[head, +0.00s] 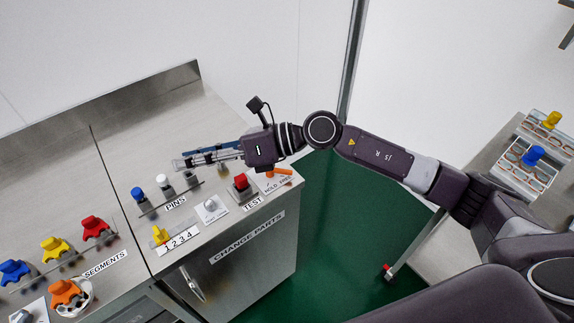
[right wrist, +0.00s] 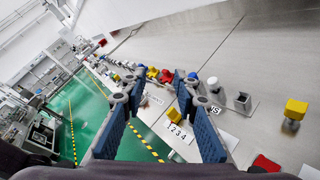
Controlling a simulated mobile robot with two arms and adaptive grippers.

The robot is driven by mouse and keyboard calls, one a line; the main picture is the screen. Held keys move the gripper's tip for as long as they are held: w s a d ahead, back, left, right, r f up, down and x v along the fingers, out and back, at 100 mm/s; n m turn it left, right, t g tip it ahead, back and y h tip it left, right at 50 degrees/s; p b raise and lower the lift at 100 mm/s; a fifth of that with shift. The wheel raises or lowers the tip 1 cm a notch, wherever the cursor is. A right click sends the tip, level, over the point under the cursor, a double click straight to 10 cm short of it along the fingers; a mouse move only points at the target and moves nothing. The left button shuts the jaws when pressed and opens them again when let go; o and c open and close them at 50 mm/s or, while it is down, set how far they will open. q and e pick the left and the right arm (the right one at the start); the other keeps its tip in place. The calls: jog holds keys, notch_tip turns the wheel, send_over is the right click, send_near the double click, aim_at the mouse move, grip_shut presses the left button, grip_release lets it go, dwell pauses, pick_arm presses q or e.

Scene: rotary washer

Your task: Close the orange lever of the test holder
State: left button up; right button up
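The orange lever (head: 280,171) shows in the head view at the right end of the change-parts cabinet, beside a white label that starts with "HOLD". It lies partly behind my right wrist. The test holder, with a red part (head: 241,182) on it, stands just left of the lever, behind the "TEST" label. My right gripper (head: 182,163) is above the cabinet top, left of the lever, and points left, away from it. In the right wrist view its two blue-padded fingers (right wrist: 155,95) are spread apart with nothing between them. The lever cannot be made out there. My left gripper is not in view.
Blue and white pins (head: 162,180) stand in a row below my right gripper. A white knob (head: 210,205) and a yellow part (head: 159,235) are nearer the front edge. Coloured segments (head: 55,248) are at the left. Green floor (head: 340,230) is open right of the cabinet.

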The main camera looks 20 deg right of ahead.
jog(key=w+d+f+n+g+h, duration=0.1)
jog(key=w+d+f+n+h, duration=0.2)
jog(key=d+f+h, duration=0.55)
jog(key=h, duration=0.3)
send_near(285, 170)
jog(key=shift+n+g, duration=0.3)
jog(key=x, duration=0.2)
jog(key=p+x, duration=0.1)
jog(key=x, duration=0.1)
jog(key=p+x, duration=0.1)
jog(key=x, duration=0.1)
jog(key=shift+w+a+f, duration=0.15)
jog(key=shift+w+f, duration=0.15)
jog(key=shift+w, duration=0.1)
jog(key=shift+w+a+f, duration=0.1)
jog(key=shift+a+f, duration=0.05)
jog(key=shift+f, duration=0.4)
jog(key=shift+c, duration=0.3)
grip_shut()
